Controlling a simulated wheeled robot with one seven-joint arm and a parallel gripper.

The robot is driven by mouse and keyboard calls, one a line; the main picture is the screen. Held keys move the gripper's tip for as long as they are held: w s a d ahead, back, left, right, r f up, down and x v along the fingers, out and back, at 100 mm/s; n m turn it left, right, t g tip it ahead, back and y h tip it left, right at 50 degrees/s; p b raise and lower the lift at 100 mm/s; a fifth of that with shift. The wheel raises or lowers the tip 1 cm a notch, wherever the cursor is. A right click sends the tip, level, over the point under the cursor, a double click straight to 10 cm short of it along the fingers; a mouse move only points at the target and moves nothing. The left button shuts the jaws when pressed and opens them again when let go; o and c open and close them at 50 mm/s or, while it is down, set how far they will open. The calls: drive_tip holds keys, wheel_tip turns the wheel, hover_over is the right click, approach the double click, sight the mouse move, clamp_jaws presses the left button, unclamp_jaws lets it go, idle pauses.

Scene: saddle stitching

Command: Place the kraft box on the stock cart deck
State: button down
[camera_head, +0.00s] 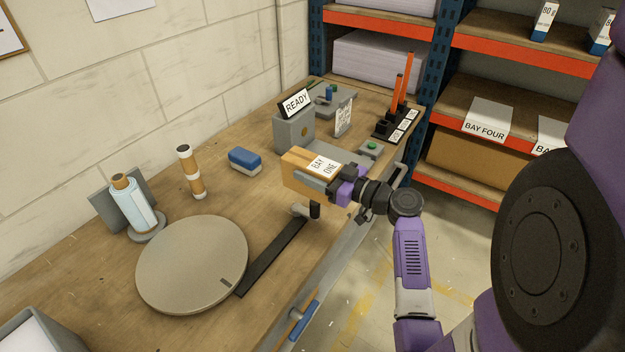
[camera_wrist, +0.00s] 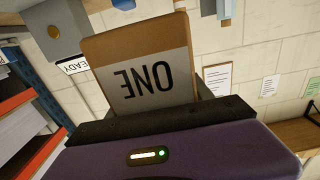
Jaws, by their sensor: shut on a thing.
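The kraft box (camera_head: 297,162) is a brown carton with a white label reading BAY ONE. My gripper (camera_head: 335,181) is shut on it and holds it above the wooden workbench, near the bench's front edge. In the wrist view the kraft box (camera_wrist: 131,50) fills the upper middle, with ONE upside down on its label, in front of my gripper (camera_wrist: 160,115). My fingers are partly hidden by the box. I cannot make out the stock cart deck in either view.
A grey READY block (camera_head: 294,130) stands behind the box. A round grey turntable (camera_head: 192,262), a blue block (camera_head: 245,160) and a bottle (camera_head: 131,205) stand to the left on the workbench (camera_head: 95,270). Shelves (camera_head: 480,95) rise at the back right. Floor is open at lower right.

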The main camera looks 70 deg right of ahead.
drive_tip(key=shift+f, duration=2.05)
drive_tip(key=shift+f+b, duration=0.35)
drive_tip(key=shift+c, duration=2.1)
unclamp_jaws()
drive_tip(key=shift+r, duration=0.1)
